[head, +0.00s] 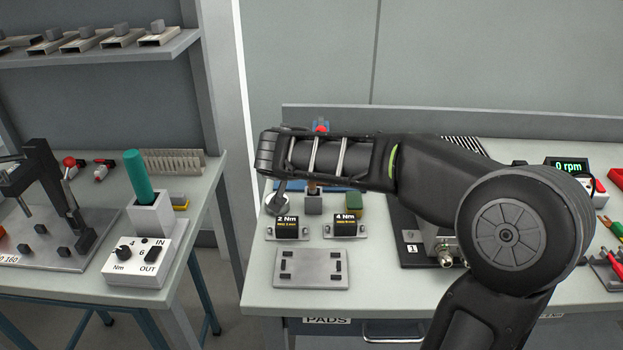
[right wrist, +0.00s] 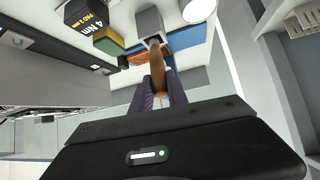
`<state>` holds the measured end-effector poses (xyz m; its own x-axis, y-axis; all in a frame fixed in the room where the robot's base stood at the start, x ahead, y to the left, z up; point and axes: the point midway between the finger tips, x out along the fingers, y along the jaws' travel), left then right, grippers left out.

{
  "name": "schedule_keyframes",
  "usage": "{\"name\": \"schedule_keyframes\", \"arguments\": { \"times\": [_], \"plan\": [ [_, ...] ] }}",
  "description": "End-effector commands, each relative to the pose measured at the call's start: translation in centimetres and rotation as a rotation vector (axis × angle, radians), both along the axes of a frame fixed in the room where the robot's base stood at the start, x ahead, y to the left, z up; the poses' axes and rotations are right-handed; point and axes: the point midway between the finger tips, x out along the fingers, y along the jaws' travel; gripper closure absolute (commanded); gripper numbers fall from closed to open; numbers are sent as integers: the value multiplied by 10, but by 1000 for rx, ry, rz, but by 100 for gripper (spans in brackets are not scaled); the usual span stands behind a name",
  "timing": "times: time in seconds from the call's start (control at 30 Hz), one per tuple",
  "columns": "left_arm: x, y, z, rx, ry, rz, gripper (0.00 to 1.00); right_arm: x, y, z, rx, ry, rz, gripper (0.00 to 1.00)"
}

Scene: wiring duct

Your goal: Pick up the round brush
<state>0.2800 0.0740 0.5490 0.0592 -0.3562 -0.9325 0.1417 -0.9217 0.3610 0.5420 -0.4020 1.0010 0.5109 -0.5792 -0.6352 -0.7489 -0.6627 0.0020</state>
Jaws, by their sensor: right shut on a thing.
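The round brush shows as a brown wooden handle (head: 312,187) just above a small grey holder block (head: 314,203) on the right-hand bench. In the right wrist view the handle (right wrist: 157,68) runs from the block's opening (right wrist: 151,24) up between my fingers. My right gripper (right wrist: 160,80) is shut on the handle. I cannot tell how deep the brush sits in the block. My right forearm hides the gripper and upper brush in the head view. My left gripper is not in view.
A "2 Nm" block (head: 288,228), a "4 Nm" block (head: 345,227) and a green-and-yellow sponge-like block (head: 354,202) stand close by. A grey plate (head: 311,270) lies in front. A separate bench at the left holds a teal-handled tool (head: 138,176) in a stand.

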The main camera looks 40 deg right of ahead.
Motion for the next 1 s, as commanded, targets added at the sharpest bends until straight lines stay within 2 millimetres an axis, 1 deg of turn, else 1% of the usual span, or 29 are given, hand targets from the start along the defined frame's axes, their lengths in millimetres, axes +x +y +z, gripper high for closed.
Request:
{"name": "schedule_keyframes", "arguments": {
  "times": [0.03, 0.2, 0.27, 0.37, 0.5, 0.7, 0.77, 0.83, 0.9, 1.0],
  "plan": [
    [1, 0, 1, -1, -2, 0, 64, -1, 3, 16, -1, -10, 1, 100],
    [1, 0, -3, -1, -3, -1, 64, -10, 13, 50, 1, -7, 1, 100],
    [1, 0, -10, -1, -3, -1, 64, -21, 25, 45, 1, -3, 3, 100],
    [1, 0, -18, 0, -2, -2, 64, -39, 46, 45, 1, -4, 4, 100],
    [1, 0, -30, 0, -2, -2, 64, -71, 81, 44, -1, -4, 6, 100],
    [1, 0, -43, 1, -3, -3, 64, -117, 134, 45, -1, -4, 6, 100],
    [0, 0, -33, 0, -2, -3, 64, -123, 141, 57, 62, 44, -3, 100],
    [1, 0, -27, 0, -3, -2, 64, -131, 150, 63, 130, 106, -2, 100],
    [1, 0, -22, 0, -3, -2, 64, -138, 158, 66, 188, 159, -1, 100],
    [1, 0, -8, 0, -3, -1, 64, -144, 162, 70, 228, 202, -4, 100]
  ]
}}
